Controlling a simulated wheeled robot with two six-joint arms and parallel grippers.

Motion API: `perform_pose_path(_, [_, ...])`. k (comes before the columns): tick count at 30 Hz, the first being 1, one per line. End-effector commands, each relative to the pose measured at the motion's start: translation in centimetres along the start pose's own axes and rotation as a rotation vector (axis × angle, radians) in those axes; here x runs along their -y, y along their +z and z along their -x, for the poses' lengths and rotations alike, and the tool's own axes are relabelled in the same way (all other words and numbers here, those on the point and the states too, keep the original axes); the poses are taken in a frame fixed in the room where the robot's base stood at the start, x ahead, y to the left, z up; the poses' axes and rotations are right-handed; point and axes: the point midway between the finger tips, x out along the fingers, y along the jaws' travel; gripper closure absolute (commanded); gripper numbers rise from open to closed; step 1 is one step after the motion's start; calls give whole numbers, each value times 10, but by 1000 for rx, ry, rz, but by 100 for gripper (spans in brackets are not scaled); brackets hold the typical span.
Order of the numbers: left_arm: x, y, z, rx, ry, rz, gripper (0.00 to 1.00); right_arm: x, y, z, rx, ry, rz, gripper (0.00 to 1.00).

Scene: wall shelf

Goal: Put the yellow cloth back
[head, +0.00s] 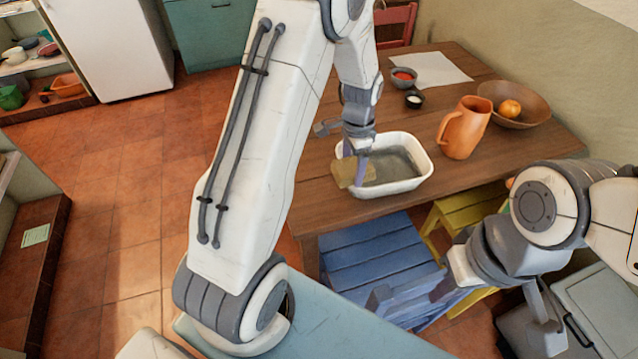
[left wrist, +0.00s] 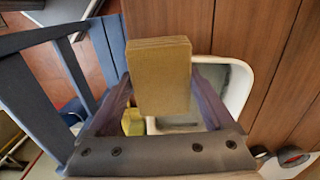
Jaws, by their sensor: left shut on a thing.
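The yellow cloth (head: 349,172) is a folded, block-like yellowish piece. My left gripper (head: 354,168) is shut on it and holds it at the near-left side of the white basin (head: 425,168) on the wooden table. In the left wrist view the cloth (left wrist: 160,75) sits between the two purple fingers, and part of the basin rim (left wrist: 242,85) shows behind it. I cannot tell whether the cloth touches the basin.
An orange jug (head: 464,128), a brown bowl (head: 524,107) with an orange fruit, a small bowl with red contents (head: 403,78) and a small dark cup (head: 414,99) stand beyond the basin. White paper (head: 428,69) lies behind. A blue stool (head: 375,250) and yellow stool (head: 465,208) stand in front.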

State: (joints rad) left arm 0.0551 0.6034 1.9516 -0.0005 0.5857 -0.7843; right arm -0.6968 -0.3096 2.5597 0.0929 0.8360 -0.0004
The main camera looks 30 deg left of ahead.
Motion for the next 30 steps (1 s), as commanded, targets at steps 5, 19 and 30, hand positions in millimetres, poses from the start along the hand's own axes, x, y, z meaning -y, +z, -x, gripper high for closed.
perform_pose_path(5, [7,27,-16,5,5,6,58,0,0,5,0,0,0,100])
perform_pose_path(19, [34,107,-67,2,3,2,74,1,-1,17,0,0,0,100])
perform_pose_path(30, [35,110,-107,2,2,1,74,2,-1,23,0,0,0,100])
